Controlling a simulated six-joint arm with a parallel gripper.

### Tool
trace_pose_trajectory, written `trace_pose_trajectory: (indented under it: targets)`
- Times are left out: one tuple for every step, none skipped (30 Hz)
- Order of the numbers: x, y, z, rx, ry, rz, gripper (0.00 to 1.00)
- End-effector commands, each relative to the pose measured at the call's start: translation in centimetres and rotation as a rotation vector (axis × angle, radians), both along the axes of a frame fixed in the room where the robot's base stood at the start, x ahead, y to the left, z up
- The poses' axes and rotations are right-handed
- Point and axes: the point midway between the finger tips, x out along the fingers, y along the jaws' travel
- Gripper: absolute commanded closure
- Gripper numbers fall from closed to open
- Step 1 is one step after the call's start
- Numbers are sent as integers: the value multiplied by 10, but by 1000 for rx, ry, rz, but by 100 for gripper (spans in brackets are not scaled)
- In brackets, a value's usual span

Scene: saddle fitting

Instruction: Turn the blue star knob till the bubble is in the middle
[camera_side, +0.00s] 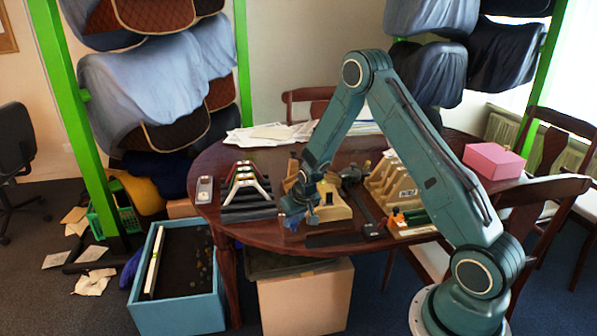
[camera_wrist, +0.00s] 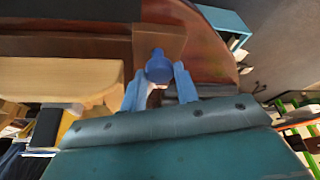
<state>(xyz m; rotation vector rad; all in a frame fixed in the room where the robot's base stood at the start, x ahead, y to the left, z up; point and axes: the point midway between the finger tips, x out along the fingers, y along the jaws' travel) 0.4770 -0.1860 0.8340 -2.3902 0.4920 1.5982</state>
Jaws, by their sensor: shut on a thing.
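The blue star knob (camera_wrist: 159,66) shows at the middle of the wrist view, between the two light blue fingers of my gripper (camera_wrist: 158,80). The fingers are shut on it, one on each side. In the side view my gripper (camera_side: 298,214) points down at the front of a pale wooden block (camera_side: 333,208) on the table; the knob is hard to tell apart from the fingers there. The block also shows at the left of the wrist view (camera_wrist: 60,78). I cannot make out the bubble in either view.
The round dark table (camera_side: 213,171) holds a rack of coloured angled pieces (camera_side: 247,190) left of my gripper and slotted wooden holders (camera_side: 390,185) to its right. Papers (camera_side: 270,133) lie behind. A blue crate (camera_side: 180,316) stands on the floor at front left.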

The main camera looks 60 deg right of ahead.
Motion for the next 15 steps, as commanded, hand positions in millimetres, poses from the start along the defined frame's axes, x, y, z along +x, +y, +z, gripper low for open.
trace_pose_trajectory:
  targets:
    - [0,1,0,0,1,-23,92]
    - [0,1,0,0,1,-41,92]
    - [0,1,0,0,1,-66,92]
    - [1,1,0,0,1,-85,92]
    - [1,2,0,0,1,-102,92]
    - [1,2,0,0,1,-126,92]
    - [1,2,0,0,1,-145,92]
    - [1,2,0,0,1,-164,92]
    - [1,2,0,0,1,-187,92]
    - [1,2,0,0,2,-207,92]
    - [1,2,0,0,2,-225,92]
    - [1,2,-1,1,2,-249,92]
    - [1,2,-1,0,2,-267,92]
    - [1,2,-1,-1,1,-283,92]
    - [1,2,-1,1,2,-301,92]
